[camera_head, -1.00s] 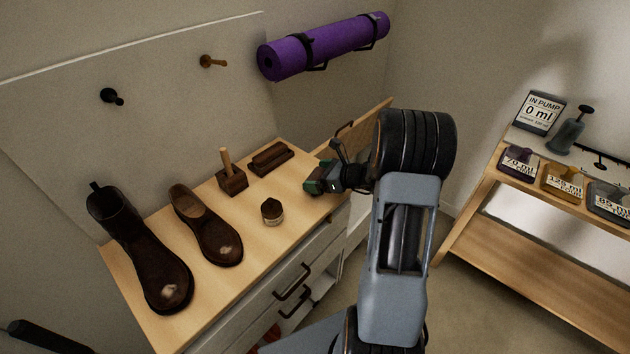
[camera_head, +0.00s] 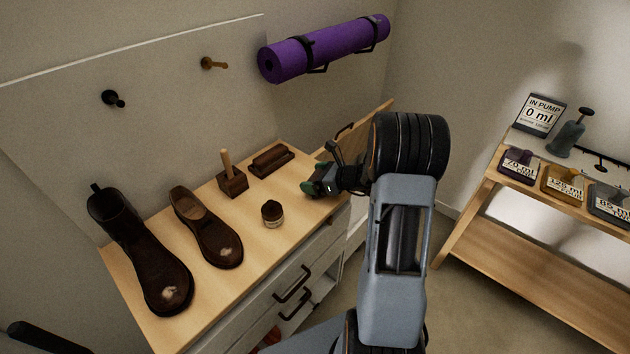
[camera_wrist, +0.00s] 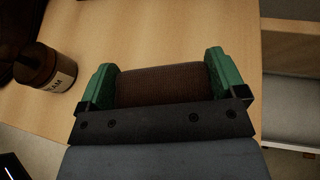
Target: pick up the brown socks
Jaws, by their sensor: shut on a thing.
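The brown socks (camera_wrist: 163,85) show in the wrist view as a dark brown ribbed roll between the two green fingers of my gripper (camera_wrist: 162,82). The fingers press on both ends of the roll. In the head view my gripper (camera_head: 318,188) is over the right end of the wooden dresser top, and the socks are mostly hidden there by the gripper. I cannot tell whether the socks touch the wood.
A jar (camera_head: 272,214) stands left of my gripper on the dresser top (camera_head: 262,255). A brush (camera_head: 270,160), a wooden block with a peg (camera_head: 231,180), a shoe (camera_head: 207,228) and a boot (camera_head: 140,250) also stand there. A purple mat (camera_head: 325,46) hangs above.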

